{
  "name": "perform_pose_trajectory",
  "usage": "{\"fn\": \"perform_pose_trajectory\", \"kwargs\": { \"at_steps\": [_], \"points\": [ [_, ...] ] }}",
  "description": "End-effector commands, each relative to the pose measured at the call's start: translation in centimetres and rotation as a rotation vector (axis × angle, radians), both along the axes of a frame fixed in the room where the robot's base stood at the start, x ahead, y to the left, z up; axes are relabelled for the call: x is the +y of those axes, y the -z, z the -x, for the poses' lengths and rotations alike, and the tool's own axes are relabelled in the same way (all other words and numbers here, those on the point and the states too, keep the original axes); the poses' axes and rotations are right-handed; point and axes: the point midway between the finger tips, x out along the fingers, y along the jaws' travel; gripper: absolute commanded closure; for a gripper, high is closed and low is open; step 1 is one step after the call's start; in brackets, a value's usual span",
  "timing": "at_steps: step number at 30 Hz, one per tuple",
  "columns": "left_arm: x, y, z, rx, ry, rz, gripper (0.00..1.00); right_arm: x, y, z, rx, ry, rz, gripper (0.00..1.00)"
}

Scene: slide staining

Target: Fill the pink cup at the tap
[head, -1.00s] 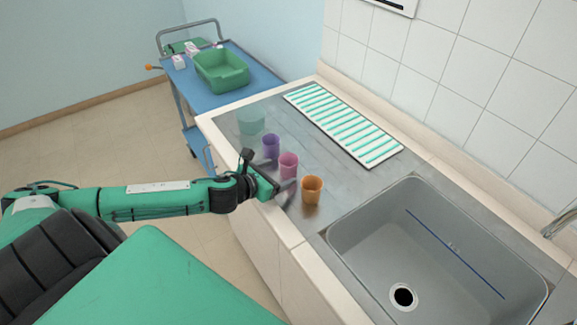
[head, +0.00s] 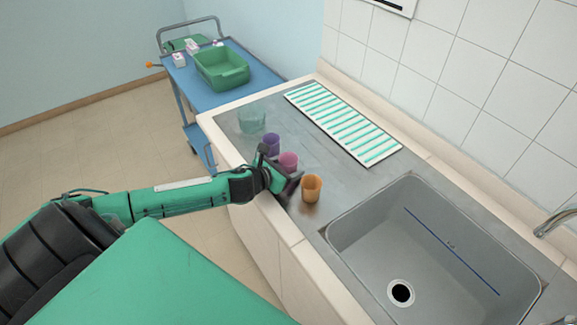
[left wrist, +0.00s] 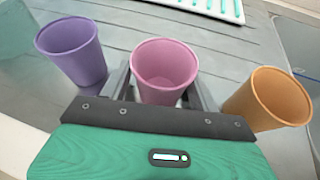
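The pink cup (head: 288,161) stands upright on the steel counter between a purple cup (head: 271,143) and an orange cup (head: 311,187). My left gripper (head: 290,185) is at the pink cup and hides its lower part in the head view. In the left wrist view the pink cup (left wrist: 164,68) stands between my left gripper's two fingers (left wrist: 165,92), which are apart with a small gap beside the cup. The tap (head: 556,222) is at the right edge, above the sink (head: 440,245). My right gripper is not in view.
The purple cup (left wrist: 72,52) and orange cup (left wrist: 268,98) stand close outside the fingers. A clear greenish beaker (head: 251,120) is farther back. A striped rack (head: 343,123) lies along the wall. A blue trolley (head: 262,75) holds a green tub (head: 221,70).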

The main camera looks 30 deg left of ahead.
Motion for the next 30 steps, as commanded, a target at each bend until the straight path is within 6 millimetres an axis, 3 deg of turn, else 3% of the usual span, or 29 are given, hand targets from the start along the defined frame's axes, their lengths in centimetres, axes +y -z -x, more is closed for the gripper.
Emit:
{"fn": "perform_pose_trajectory", "kwargs": {
  "at_steps": [1,5,14,20,26,30],
  "points": [
    [0.0,0.0,0.0,0.000,0.000,0.000,0.48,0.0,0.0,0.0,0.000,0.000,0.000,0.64],
    [0.0,0.0,0.0,0.000,0.000,0.000,0.72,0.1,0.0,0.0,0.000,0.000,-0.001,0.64],
    [0.0,-0.1,0.0,0.000,0.000,-0.001,0.72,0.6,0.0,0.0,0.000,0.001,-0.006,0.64],
    [0.0,-1.3,-0.1,-0.003,0.001,-0.001,0.72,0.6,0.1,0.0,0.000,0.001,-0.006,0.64],
    [0.1,-4.3,-0.1,-0.006,0.001,-0.003,0.72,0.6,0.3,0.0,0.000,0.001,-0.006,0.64],
    [0.1,-7.5,-0.1,-0.007,0.003,-0.004,0.72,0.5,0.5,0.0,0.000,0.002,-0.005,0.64]
  ]
}}
